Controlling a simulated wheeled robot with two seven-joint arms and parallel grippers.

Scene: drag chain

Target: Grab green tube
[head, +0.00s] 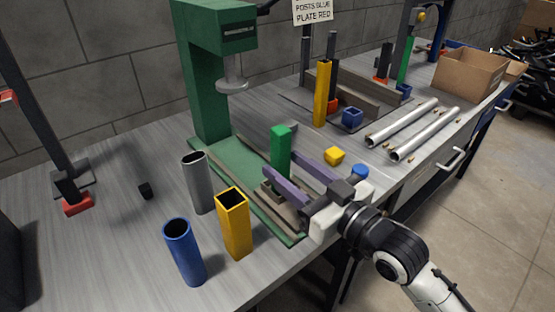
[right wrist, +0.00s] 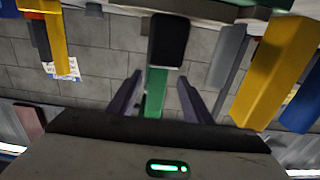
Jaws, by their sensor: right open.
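The green tube (head: 281,152) stands upright on the green press base in the head view. My right gripper (head: 281,162) reaches in from the right with its purple fingers apart, at the tube. In the right wrist view, the picture is upside down and the green tube (right wrist: 154,92) shows between the two open fingers (right wrist: 160,85). I cannot tell whether the fingers touch it. A dark block (right wrist: 168,40) covers part of the tube there. My left gripper is not in view.
A grey round tube (head: 198,183), a yellow square tube (head: 234,225) and a blue round tube (head: 184,254) stand front left. The green press (head: 207,90) rises behind. Steel pipes (head: 402,122) and a cardboard box (head: 468,75) are farther right.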

